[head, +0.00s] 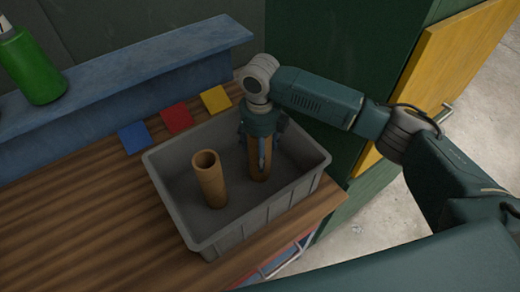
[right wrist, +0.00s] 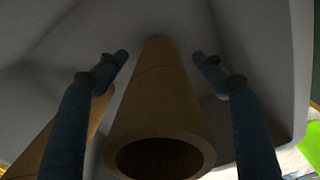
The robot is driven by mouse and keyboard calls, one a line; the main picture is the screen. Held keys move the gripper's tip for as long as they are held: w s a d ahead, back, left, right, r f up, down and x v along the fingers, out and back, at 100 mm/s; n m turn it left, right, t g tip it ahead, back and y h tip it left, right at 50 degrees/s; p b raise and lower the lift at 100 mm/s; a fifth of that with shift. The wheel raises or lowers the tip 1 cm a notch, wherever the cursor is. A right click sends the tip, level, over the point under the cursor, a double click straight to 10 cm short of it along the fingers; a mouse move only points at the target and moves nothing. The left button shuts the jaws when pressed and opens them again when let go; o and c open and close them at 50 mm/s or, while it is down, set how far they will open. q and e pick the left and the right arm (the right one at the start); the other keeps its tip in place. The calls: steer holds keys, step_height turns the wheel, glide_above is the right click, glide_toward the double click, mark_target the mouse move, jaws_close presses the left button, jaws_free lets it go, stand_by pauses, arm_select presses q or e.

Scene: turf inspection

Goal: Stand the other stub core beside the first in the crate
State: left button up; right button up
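Two tan, hollow stub cores stand upright in the grey crate (head: 247,226). The left core (head: 211,181) is free, with its open top showing. The right core (head: 259,164) stands beside it, a gap between them, its top hidden by my right gripper (head: 257,150). In the right wrist view, this core (right wrist: 158,95) runs between the blue fingers of the right gripper (right wrist: 160,58), with a gap on each side, so the gripper is open around it. The other core (right wrist: 62,140) shows at the left there. My left gripper is not in view.
The crate sits on a brown slatted bench (head: 80,215). Blue, red (head: 175,118) and yellow squares lie behind it, below a blue ledge (head: 120,85) holding a green bottle (head: 32,68). A yellow door panel (head: 450,60) stands at the right.

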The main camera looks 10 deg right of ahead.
mark_target(252, 141)
step_height(252, 141, up, 12)
steer(key=b, duration=0.3)
steer(key=shift+r, duration=0.15)
stand_by(0.5)
